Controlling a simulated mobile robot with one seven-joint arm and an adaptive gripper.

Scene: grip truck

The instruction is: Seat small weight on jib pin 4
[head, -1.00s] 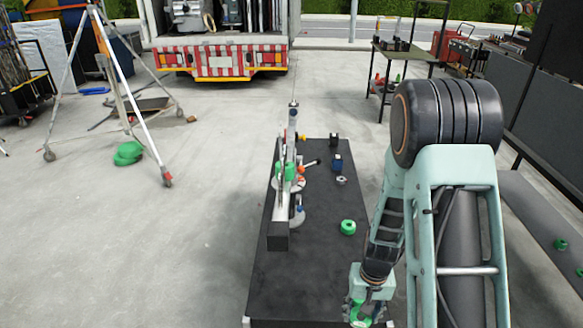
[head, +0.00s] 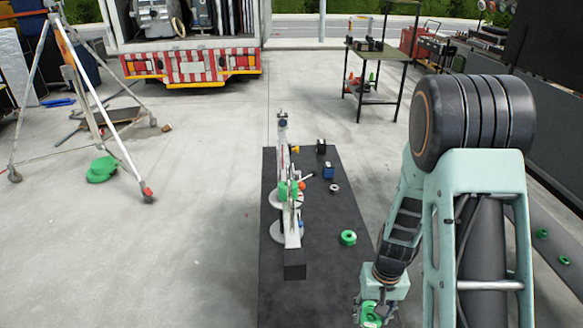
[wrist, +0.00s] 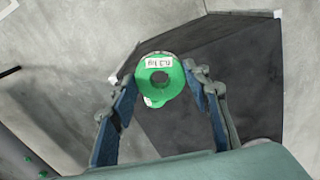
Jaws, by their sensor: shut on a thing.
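My gripper (head: 370,312) is at the bottom of the head view, beside the near right part of the black table. In the wrist view its two blue-padded fingers (wrist: 164,92) are shut on a green ring-shaped weight (wrist: 160,66). The weight has a hole in its middle and a white label with print too small to read. The jib (head: 287,200) is a long pale arm with a black block at its near end, standing on the table. Green pieces (head: 286,190) sit on it near its middle. I cannot tell which pin is number 4.
The black table (head: 330,290) also carries a loose green ring (head: 348,238), a small grey ring (head: 334,188), a blue piece (head: 328,170) and a black piece (head: 321,147). Two green rings (head: 542,233) lie on a grey surface at right. The table's near right area is clear.

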